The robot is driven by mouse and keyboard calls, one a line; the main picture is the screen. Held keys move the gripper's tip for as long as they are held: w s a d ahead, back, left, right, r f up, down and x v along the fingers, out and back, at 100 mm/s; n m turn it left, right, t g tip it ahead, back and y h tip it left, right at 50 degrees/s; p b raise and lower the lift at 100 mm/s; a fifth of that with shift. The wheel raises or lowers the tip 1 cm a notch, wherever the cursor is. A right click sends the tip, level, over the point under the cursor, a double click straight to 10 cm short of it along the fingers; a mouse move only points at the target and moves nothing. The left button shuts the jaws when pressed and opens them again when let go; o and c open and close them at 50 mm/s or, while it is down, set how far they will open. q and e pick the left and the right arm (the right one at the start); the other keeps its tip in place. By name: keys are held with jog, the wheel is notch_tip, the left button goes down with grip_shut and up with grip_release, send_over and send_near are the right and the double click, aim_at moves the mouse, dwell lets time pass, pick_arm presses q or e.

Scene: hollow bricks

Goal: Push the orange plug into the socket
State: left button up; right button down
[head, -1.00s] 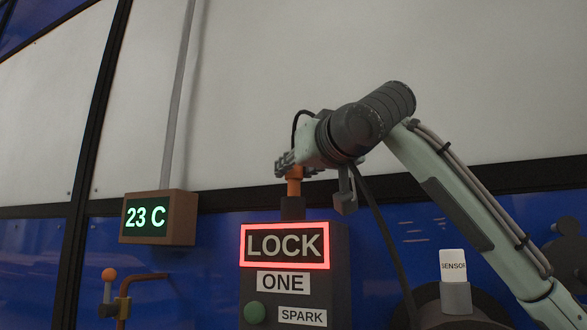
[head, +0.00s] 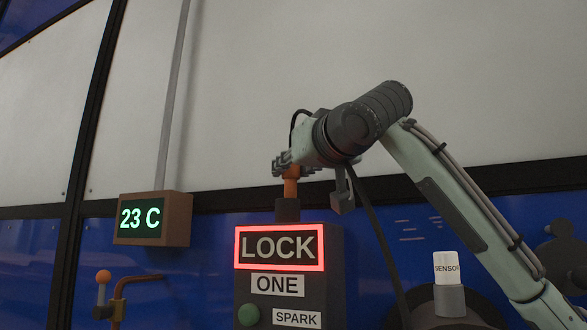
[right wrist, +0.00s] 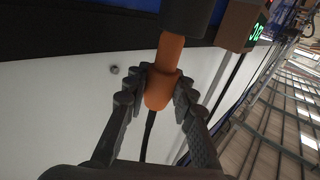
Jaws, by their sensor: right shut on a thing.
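The orange plug (head: 291,186) stands upright over the dark socket (head: 287,210) on top of the lock box (head: 262,285). Its lower end meets the socket's top; how deep it sits cannot be told. My right gripper (head: 287,166) is shut on the plug from above. In the right wrist view the plug (right wrist: 163,88) is between the two fingers of my right gripper (right wrist: 160,85), and its far end meets the dark socket (right wrist: 190,15). A dark cable runs from the plug's near end. My left gripper is not in view.
The box shows a red-lit LOCK sign (head: 279,247), labels and a green button (head: 249,315). A 23 C display (head: 152,219) is on the wall at left, above an orange-knobbed lever (head: 103,277). A SENSOR cylinder (head: 448,268) stands at right, below my arm.

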jog(key=shift+s+a+r, duration=0.1)
jog(key=shift+a, duration=0.1)
jog(key=shift+p, duration=0.3)
